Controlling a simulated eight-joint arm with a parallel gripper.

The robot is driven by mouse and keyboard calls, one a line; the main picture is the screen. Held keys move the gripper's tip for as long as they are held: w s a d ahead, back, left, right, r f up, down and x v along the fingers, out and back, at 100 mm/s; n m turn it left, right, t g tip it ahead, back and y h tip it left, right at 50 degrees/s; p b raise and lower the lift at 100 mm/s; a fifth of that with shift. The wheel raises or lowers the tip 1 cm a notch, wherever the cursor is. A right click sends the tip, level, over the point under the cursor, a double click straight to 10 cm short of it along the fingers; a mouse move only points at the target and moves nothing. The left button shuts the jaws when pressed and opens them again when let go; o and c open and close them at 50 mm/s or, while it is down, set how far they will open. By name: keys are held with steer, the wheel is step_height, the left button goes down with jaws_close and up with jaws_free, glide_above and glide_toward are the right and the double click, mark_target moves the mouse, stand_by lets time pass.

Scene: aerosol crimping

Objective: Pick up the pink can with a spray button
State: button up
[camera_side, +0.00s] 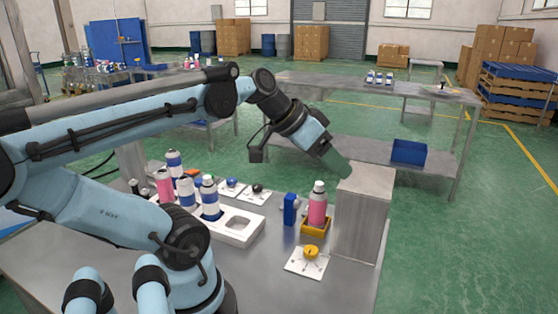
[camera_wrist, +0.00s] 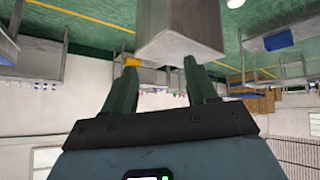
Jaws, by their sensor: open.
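A pink can (camera_side: 317,208) with a pale top stands upright in a yellow holder (camera_side: 315,227) on the near table. Another pink can (camera_side: 165,187) stands at the left among several cans, partly hidden. At this size I cannot tell for sure which top is a spray button. My gripper (camera_side: 345,170) is above and right of the can in the holder, close to the top of a grey block (camera_side: 363,215). The wrist view shows its two green fingers (camera_wrist: 160,65) apart, with nothing held between them. No pink can is clear there.
A white tray (camera_side: 236,228) with cans and an empty recess lies left of the holder. A small blue box (camera_side: 290,208) stands beside the holder. A white card with a yellow dial (camera_side: 310,254) lies in front. The grey block also fills the upper wrist view (camera_wrist: 178,38).

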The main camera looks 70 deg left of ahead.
steer(key=s+a+r+t+y, duration=0.2)
steer(key=a+t, duration=0.3)
steer(key=a, duration=0.5)
glide_toward(316, 183)
steer(key=x, duration=0.5)
steer(key=shift+w, duration=0.1)
steer(key=shift+x, duration=3.75)
steer(key=shift+d, duration=0.1)
jaws_close()
